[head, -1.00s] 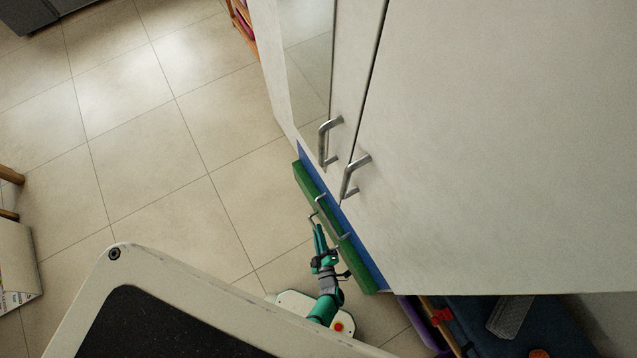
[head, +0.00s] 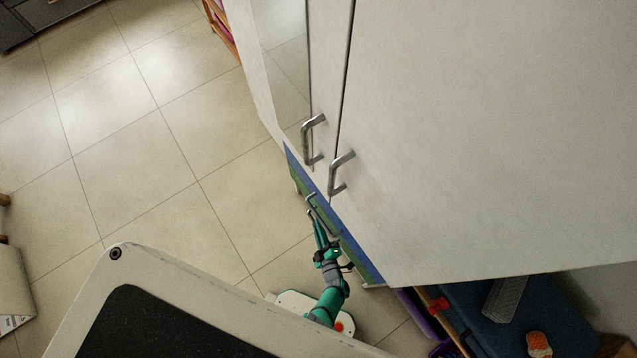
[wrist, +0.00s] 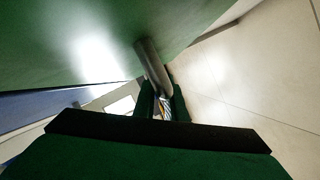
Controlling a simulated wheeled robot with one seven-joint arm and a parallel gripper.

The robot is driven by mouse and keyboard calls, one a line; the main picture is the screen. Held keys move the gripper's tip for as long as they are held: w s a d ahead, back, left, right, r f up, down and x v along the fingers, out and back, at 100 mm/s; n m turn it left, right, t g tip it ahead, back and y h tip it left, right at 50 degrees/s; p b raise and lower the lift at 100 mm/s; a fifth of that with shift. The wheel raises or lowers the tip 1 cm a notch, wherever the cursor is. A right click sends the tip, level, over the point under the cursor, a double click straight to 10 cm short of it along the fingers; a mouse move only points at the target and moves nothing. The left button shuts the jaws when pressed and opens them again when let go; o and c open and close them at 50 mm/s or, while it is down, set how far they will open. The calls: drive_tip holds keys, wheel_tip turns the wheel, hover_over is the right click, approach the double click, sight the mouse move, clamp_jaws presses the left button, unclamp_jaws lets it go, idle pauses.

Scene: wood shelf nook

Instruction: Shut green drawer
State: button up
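The green drawer (head: 358,262) is at the bottom of the white cabinet, below a blue drawer front. Only a thin green strip shows in the head view, nearly in line with the blue front. Its green front (wrist: 70,45) fills the upper left of the wrist view. The drawer's metal bar handle (head: 312,202) also shows in the wrist view (wrist: 150,62). My gripper (head: 317,226) is at this handle, with the bar between its fingertips (wrist: 162,95). The fingers look closed on the bar; their contact is partly hidden.
The white cabinet (head: 480,150) rises over the drawers, with two metal door handles (head: 341,173) above my gripper. The tiled floor (head: 140,150) is clear to the left. A dark blue case and other items (head: 510,310) lie right of the cabinet.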

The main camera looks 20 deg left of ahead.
drive_tip(key=o, duration=0.4)
drive_tip(key=shift+w+d, duration=0.2)
drive_tip(key=shift+d, duration=0.1)
drive_tip(key=shift+a, duration=0.1)
drive_tip(key=shift+s, duration=0.15)
drive_tip(key=v, duration=1)
drive_tip(key=shift+s+r, duration=0.1)
drive_tip(key=shift+s, duration=0.15)
drive_tip(key=shift+d, duration=0.25)
